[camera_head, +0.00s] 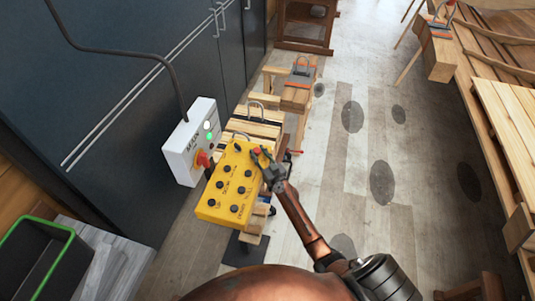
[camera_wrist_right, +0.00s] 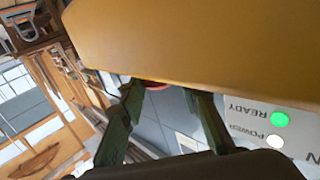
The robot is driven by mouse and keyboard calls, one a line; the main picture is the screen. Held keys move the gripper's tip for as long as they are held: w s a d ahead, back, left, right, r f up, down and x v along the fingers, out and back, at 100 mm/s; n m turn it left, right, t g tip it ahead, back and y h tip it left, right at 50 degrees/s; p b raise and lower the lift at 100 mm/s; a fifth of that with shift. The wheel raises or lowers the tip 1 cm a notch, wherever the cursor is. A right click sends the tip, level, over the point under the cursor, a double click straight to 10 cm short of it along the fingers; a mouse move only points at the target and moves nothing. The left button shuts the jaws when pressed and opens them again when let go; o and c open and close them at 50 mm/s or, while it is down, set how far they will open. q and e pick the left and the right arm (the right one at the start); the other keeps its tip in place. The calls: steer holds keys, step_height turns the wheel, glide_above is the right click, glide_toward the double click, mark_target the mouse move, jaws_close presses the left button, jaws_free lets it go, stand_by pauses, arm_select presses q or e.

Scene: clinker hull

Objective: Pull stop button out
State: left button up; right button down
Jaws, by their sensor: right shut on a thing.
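A yellow control box (camera_head: 225,196) with several black buttons stands left of centre in the head view. My right gripper (camera_head: 259,156) is at its upper right edge, shut on the red stop button (camera_head: 256,150), which is mostly hidden by the fingers. In the right wrist view the yellow box (camera_wrist_right: 200,40) fills the top. A sliver of the red stop button (camera_wrist_right: 153,83) shows between the two dark fingers (camera_wrist_right: 165,92). How far the button stands out cannot be told. My left gripper is not in view.
A white wall box (camera_head: 178,160) with a red knob (camera_head: 203,159), a lit green lamp (camera_head: 209,136) and a white lamp is close left of the yellow box. Wooden trestles (camera_head: 298,92) stand behind. A black bin (camera_head: 35,262) is at lower left. The floor to the right is open.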

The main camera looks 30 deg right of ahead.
steer(key=shift+d+r, duration=0.1)
steer(key=shift+r, duration=0.1)
steer(key=shift+w, duration=0.1)
steer(key=c, duration=1.8)
jaws_free()
steer(key=shift+r, duration=0.1)
steer(key=o, duration=0.4)
steer(key=shift+s, duration=0.2)
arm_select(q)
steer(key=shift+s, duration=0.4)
arm_select(e)
steer(key=s, duration=1.1)
steer(key=shift+s, duration=0.4)
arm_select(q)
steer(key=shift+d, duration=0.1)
arm_select(e)
steer(key=shift+f, duration=0.2)
